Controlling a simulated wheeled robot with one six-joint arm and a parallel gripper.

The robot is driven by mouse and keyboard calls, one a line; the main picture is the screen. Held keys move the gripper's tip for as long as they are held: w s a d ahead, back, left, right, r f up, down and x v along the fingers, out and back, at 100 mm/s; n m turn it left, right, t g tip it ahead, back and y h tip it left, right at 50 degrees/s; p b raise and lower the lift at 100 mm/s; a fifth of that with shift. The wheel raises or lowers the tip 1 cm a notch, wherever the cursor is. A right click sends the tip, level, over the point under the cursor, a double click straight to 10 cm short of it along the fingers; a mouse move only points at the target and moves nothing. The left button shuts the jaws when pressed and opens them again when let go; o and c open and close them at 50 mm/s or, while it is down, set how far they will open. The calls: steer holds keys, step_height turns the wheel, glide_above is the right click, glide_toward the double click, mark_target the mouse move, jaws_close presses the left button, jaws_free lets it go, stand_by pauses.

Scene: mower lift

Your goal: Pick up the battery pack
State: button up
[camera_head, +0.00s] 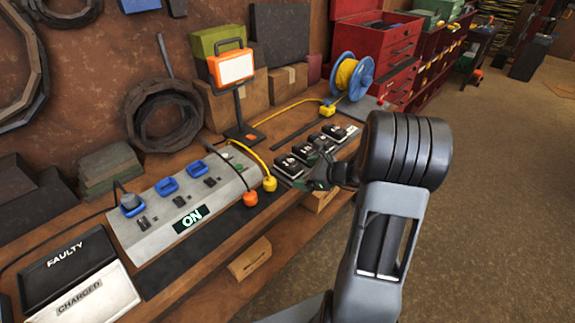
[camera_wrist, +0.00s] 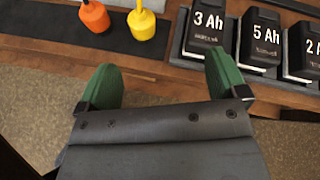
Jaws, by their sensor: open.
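Several black battery packs with light bases stand in a row on the workbench, the nearest one (camera_head: 288,166) close to my gripper (camera_head: 322,180). In the wrist view, the packs marked 3 Ah (camera_wrist: 207,32), 5 Ah (camera_wrist: 262,38) and 2 Ah (camera_wrist: 306,50) show at the upper right, the last cut off by the frame edge. My gripper (camera_wrist: 163,78) has its green fingers wide apart with nothing between them. It is over the bench's front edge, to the left of most of the packs, and its right finger is near the 3 Ah pack. Which pack is meant cannot be told.
An orange plug (camera_wrist: 94,16) and a yellow plug (camera_wrist: 141,22) lie ahead of the fingers. The floor at right is free.

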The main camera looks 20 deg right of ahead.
steer(key=w+d+f+m+t+h, duration=0.2)
steer(key=d+m, duration=0.2)
steer(key=d, duration=0.1)
steer(key=p, duration=0.1)
glide_toward(291, 163)
steer(key=w+f, duration=0.1)
steer(key=w+a+f, duration=0.1)
steer(key=w, duration=0.1)
steer(key=shift+a+m, duration=0.15)
steer(key=shift+m, duration=0.15)
steer(key=shift+p+x, duration=1.15)
steer(key=shift+x, duration=1.9)
steer(key=shift+r, duration=0.2)
steer(key=shift+c, duration=0.4)
steer(key=shift+w, duration=0.1)
steer(key=c, duration=1.2)
